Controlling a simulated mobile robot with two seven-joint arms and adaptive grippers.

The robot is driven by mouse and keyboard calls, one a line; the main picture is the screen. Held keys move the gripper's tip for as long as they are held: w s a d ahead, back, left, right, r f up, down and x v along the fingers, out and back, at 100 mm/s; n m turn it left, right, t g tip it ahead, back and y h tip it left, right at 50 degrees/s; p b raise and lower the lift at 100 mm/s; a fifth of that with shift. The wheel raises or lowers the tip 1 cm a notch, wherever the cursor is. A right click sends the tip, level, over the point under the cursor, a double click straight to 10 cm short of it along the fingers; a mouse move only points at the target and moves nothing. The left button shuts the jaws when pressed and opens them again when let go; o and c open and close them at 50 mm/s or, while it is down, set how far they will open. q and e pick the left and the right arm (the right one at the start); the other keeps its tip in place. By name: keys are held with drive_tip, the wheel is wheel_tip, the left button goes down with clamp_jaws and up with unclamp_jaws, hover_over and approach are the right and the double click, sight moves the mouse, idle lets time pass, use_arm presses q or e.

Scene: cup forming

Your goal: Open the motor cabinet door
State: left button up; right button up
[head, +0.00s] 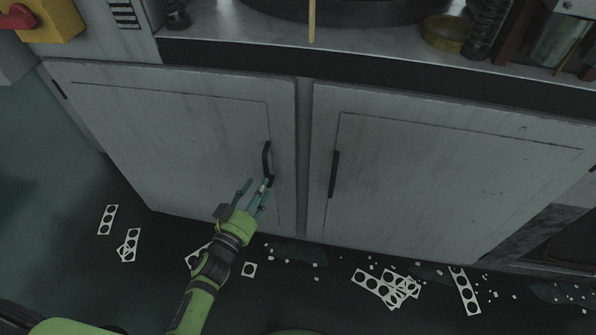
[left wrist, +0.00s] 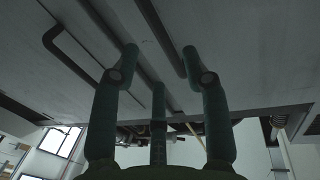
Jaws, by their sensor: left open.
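The grey motor cabinet has a left door (head: 170,120) and a right door (head: 440,190), both shut. The left door has a black upright handle (head: 267,158) near its inner edge. The right door has a matching handle (head: 334,175). My left gripper (head: 257,188) is open at the lower end of the left door's handle. In the left wrist view the fingers (left wrist: 160,60) point at the doors, and the left handle (left wrist: 160,35) runs between them, close to the right-hand finger. Contact cannot be told. My right gripper is not in view.
A worktop (head: 380,45) with springs and a brass ring (head: 447,33) overhangs the doors. Punched metal strips (head: 385,287) and small scraps lie on the dark floor in front. A yellow box with a red switch (head: 40,18) is at upper left.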

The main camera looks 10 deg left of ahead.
sight(267, 173)
use_arm(q)
drive_tip(key=shift+w+d+r, duration=0.1)
drive_tip(key=shift+w+r, duration=0.05)
drive_tip(key=shift+w, duration=0.3)
drive_tip(key=shift+b+x, duration=0.3)
drive_tip(key=shift+x, duration=2.45)
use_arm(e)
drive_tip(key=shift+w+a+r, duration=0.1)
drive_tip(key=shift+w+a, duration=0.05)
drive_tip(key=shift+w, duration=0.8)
use_arm(q)
drive_tip(key=shift+c, duration=0.4)
clamp_jaws()
